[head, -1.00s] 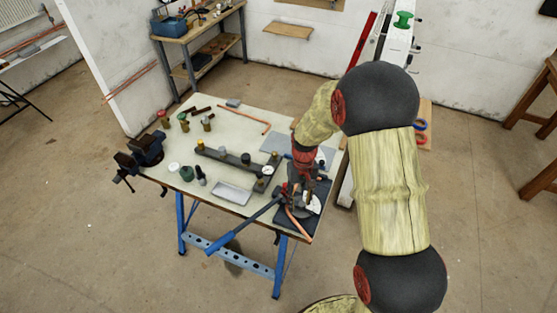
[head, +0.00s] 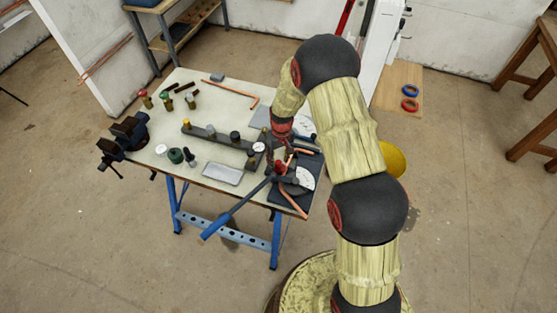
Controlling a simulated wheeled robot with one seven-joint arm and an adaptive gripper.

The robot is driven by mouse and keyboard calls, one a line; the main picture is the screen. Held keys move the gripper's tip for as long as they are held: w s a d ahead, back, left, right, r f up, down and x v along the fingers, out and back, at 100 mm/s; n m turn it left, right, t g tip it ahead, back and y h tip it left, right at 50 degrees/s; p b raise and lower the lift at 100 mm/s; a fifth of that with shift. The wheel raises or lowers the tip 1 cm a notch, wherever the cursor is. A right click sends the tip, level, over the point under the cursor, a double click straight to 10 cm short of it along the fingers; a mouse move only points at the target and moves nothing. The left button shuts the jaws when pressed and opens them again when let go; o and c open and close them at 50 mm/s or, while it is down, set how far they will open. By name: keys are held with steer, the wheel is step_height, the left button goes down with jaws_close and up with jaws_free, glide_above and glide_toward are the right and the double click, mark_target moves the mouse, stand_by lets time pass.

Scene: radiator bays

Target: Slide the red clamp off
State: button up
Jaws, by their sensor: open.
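I cannot pick out a red clamp for certain. A long blue-handled pipe bender (head: 236,208) lies at the workbench's near right corner, with a copper pipe (head: 294,203) at its head. My gripper (head: 281,166) points down over the bender head, apart from or touching it, I cannot tell which. It is open, but its fingers are small and blend with the dark tool parts. My red wrist part shows just above it.
The workbench (head: 175,135) holds a dark bar with fittings (head: 222,138), a grey tray (head: 222,175), a vise (head: 125,138) and several small valves. A yellow round object (head: 391,160) is partly behind my arm. Red (head: 409,104) and blue rings (head: 410,90) lie on a board. Open floor surrounds the bench.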

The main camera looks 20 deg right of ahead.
steer(key=shift+f, duration=0.25)
steer(key=shift+c, duration=0.5)
jaws_close()
stand_by(0.4)
